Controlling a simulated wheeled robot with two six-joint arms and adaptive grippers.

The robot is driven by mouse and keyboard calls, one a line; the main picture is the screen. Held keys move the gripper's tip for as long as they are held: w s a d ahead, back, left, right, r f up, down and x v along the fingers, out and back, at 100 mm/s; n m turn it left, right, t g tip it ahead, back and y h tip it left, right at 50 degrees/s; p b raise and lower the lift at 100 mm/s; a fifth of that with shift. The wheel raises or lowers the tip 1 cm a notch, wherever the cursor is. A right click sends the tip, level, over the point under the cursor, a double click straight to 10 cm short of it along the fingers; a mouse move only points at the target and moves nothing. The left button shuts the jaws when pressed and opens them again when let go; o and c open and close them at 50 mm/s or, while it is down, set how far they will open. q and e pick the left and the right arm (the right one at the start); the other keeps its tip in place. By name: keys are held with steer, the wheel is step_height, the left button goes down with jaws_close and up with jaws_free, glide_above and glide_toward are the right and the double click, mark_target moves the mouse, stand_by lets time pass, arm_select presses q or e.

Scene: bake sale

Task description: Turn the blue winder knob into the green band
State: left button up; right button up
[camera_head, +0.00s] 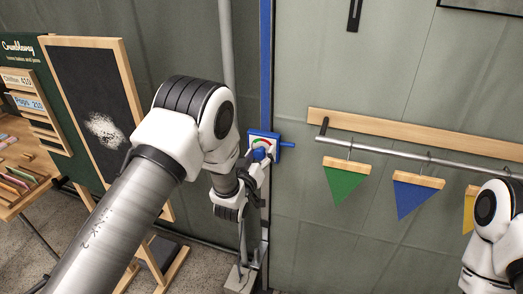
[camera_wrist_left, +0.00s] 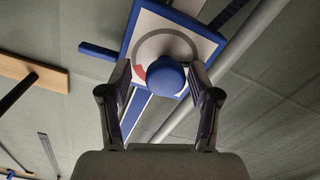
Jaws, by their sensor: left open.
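The blue winder knob (camera_head: 259,154) sits on the pale face of a blue-framed winder plate (camera_head: 279,134) on the blue post. In the left wrist view the round knob (camera_wrist_left: 166,76) lies between the fingertips of my left gripper (camera_wrist_left: 160,68). The fingers are apart, one on each side of the knob; I cannot tell whether either touches it. A grey ring surrounds the knob, with a red part (camera_wrist_left: 140,72) showing at its left. My left gripper (camera_head: 257,163) partly covers the plate in the head view.
A blue lever (camera_head: 287,145) sticks out right of the plate. A rail with green (camera_head: 343,186) and blue (camera_head: 412,200) pennants hangs on the wall to the right. A chalkboard (camera_head: 92,105) stands left. My right arm shows at the right edge, its gripper out of frame.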

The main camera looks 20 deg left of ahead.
arm_select(q)
steer(key=shift+w+a, duration=0.1)
steer(key=shift+w, duration=0.15)
steer(key=shift+a, duration=0.3)
steer(key=shift+d, duration=0.15)
steer(key=c, duration=1.1)
steer(key=shift+c, duration=0.2)
steer(key=m+b, duration=0.1)
steer(key=m, duration=0.1)
steer(key=m+b, duration=0.1)
steer(key=b, duration=0.1)
steer(key=shift+f+m, duration=0.2)
steer(key=shift+m, duration=0.2)
steer(key=m+b, duration=0.4)
steer(key=shift+d+m, duration=0.1)
steer(key=shift+m, duration=0.2)
steer(key=m+b, duration=0.3)
steer(key=m, duration=0.1)
steer(key=shift+d+r+m+b, duration=0.1)
steer(key=shift+m+b, duration=0.95)
steer(key=shift+m, duration=1.05)
